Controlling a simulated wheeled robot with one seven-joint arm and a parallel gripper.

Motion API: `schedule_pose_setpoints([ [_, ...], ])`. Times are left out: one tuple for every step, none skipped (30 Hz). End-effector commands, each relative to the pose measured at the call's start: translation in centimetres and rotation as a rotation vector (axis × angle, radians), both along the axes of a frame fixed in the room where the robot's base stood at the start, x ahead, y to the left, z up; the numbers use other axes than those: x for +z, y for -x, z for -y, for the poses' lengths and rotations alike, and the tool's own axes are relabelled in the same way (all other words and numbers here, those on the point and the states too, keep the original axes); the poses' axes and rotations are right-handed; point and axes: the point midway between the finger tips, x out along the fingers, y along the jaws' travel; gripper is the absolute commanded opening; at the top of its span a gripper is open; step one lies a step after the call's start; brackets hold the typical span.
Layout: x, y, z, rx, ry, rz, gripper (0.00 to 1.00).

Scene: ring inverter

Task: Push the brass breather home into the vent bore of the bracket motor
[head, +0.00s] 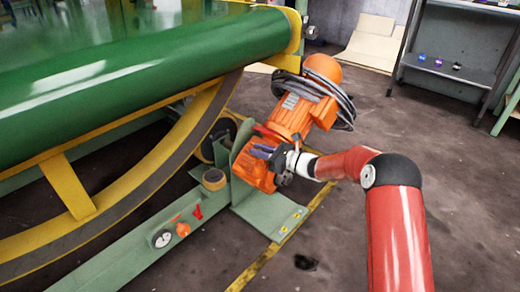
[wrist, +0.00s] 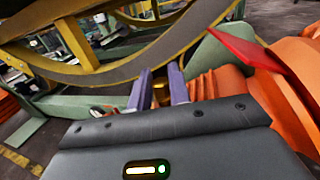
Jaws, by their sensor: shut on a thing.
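The orange bracket motor (head: 292,118) stands tilted against the green bracket plate (head: 243,150) in the head view. Its orange body (wrist: 285,95) fills the right side of the wrist view. My gripper (head: 262,152) is at the motor's lower end, close to its orange housing. In the wrist view its two purple fingers (wrist: 160,84) are a small gap apart, with the brass breather (wrist: 160,94) between them, mostly hidden. The vent bore cannot be made out in either view, so I cannot tell whether the breather touches it.
A red plate (wrist: 245,48) sticks out by the motor, right of my fingers. A looped grey cable (head: 345,108) hangs on the motor. The yellow ring (head: 150,170) and green roller (head: 140,90) stand left. Open floor (head: 470,210) lies right.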

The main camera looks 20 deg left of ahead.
Motion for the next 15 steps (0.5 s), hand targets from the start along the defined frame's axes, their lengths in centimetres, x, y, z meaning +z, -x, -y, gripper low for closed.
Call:
schedule_pose_setpoints([
  [-0.15, 0.00, -0.01, 0.000, 0.000, 0.000, 0.00],
  [-0.23, 0.00, -0.01, 0.000, 0.000, 0.000, 0.00],
  [-0.34, 0.00, -0.01, 0.000, 0.000, 0.000, 0.00],
  [-0.42, 0.00, -0.01, 0.000, 0.000, 0.000, 0.00],
  [-0.49, 0.00, -0.01, 0.000, 0.000, 0.000, 0.00],
  [-0.59, 0.00, -0.01, 0.000, 0.000, 0.000, 0.00],
  [-0.66, 0.00, -0.01, 0.000, 0.000, 0.000, 0.00],
  [-0.73, -0.01, -0.01, 0.000, 0.000, 0.000, 0.00],
  [-0.82, -0.01, -0.01, 0.000, 0.000, 0.000, 0.00],
  [-0.89, -0.01, -0.01, 0.000, 0.000, 0.000, 0.00],
  [-0.96, 0.00, 0.00, 0.000, 0.000, 0.000, 0.00],
  [-0.91, -0.01, 0.00, 0.000, 0.000, 0.001, 0.23],
  [-0.91, -0.01, 0.00, 0.000, 0.000, 0.001, 0.27],
  [-0.90, -0.01, 0.00, 0.000, 0.000, 0.000, 0.31],
  [-0.91, -0.01, 0.00, 0.000, 0.000, 0.000, 0.36],
])
